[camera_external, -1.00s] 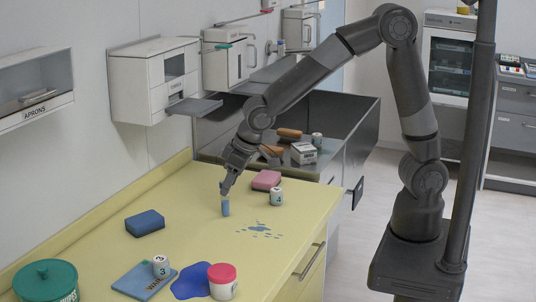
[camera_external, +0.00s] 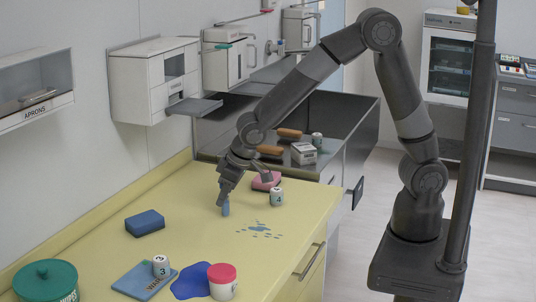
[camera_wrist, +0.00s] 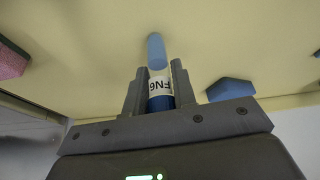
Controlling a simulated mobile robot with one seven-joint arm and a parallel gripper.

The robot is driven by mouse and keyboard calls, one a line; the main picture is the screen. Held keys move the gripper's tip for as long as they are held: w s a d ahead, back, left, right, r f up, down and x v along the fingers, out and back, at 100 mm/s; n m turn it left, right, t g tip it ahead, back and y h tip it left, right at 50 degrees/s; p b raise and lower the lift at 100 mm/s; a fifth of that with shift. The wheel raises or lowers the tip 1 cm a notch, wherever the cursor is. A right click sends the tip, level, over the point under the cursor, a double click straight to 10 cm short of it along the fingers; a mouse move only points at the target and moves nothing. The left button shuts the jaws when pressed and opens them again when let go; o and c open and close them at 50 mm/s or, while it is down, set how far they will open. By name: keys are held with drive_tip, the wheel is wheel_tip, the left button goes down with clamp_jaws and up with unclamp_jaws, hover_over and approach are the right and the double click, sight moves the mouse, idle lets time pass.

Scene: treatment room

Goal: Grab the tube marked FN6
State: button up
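The tube marked FN6 (camera_wrist: 160,84) is blue with a white label, and the marking reads clearly, turned over, in the wrist view. Its paler blue end (camera_wrist: 156,52) sticks out past my fingertips. My gripper (camera_wrist: 160,75) has its two fingers close against both sides of the tube, with little or no gap. In the external view the tube (camera_external: 225,209) stands upright on the yellow counter (camera_external: 185,230), its upper part hidden by my gripper (camera_external: 223,199).
A blue sponge (camera_external: 145,222) lies to the left. Blue spots (camera_external: 260,230), a blue puddle (camera_external: 190,282) and a pink-lidded jar (camera_external: 222,281) are nearer the front.

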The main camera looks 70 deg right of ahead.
drive_tip(key=c, duration=0.4)
